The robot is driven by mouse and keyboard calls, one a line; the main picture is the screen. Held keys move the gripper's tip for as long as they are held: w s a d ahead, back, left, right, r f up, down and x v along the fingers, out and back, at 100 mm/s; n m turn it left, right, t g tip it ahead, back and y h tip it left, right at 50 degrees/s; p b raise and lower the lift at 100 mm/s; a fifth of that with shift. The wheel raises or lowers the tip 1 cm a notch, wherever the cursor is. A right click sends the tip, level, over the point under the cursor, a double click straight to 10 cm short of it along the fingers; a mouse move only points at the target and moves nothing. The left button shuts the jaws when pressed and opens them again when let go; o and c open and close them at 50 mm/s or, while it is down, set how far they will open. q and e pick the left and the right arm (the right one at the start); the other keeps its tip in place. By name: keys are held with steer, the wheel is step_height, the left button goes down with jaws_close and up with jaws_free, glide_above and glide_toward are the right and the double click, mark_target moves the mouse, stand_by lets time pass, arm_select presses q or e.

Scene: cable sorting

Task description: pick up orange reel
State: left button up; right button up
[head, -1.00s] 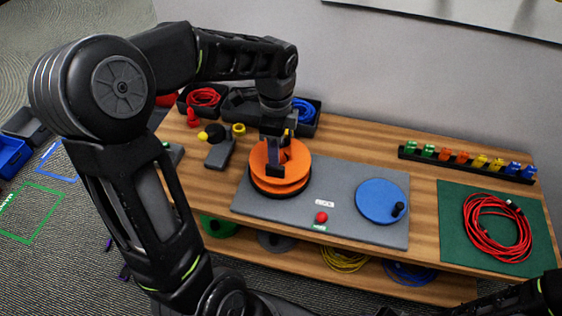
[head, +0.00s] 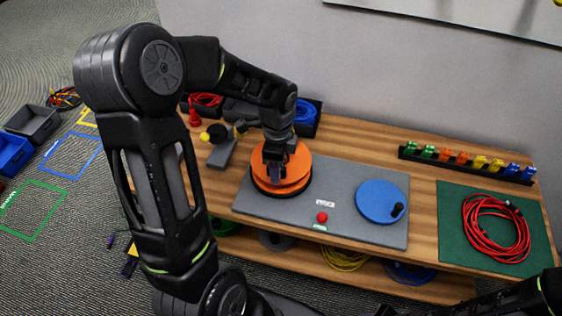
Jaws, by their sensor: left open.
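The orange reel (head: 297,168) sits at the left end of the grey mat (head: 333,222) on the wooden table. My left gripper (head: 275,178) is open, pointing down over the left part of the reel. Its fingers overlap the reel in the picture; I cannot tell whether they touch it. The gripper and wrist hide part of the reel's top. My right arm shows only as a dark piece at the lower right; its gripper is not visible.
A blue disc (head: 374,201) with a black knob and a red button (head: 321,217) are on the mat. A red cable coil (head: 494,229) lies on a green mat (head: 450,242) at right. Several coloured connectors stand in a black rack (head: 467,169). Bins are at the back.

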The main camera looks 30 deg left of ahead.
arm_select(q)
steer(key=shift+f, duration=0.2)
steer(key=shift+c, duration=0.3)
jaws_close()
stand_by(0.4)
stand_by(0.9)
